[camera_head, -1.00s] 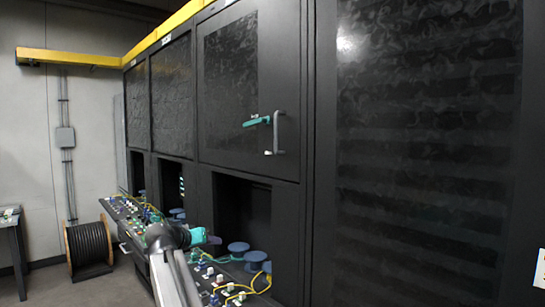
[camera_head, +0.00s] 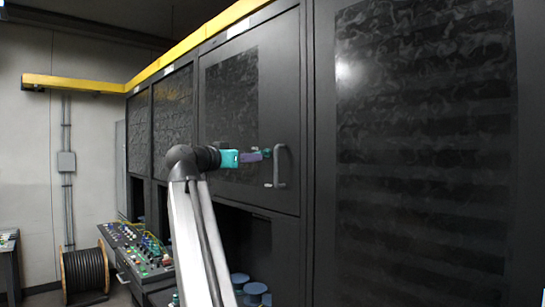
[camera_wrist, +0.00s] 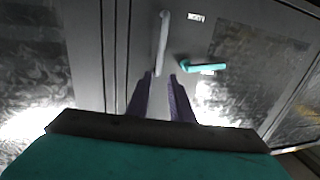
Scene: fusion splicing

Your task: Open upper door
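The upper door (camera_head: 230,184) is a dark cabinet panel with a dark window, and it looks closed. A grey bar handle (camera_head: 281,165) stands upright near its right edge.
Below the door is a dark open recess with blue round pieces (camera_head: 240,280). A control desk (camera_head: 140,245) with coloured knobs runs along the cabinets at left. A cable reel (camera_head: 85,272) stands on the floor.

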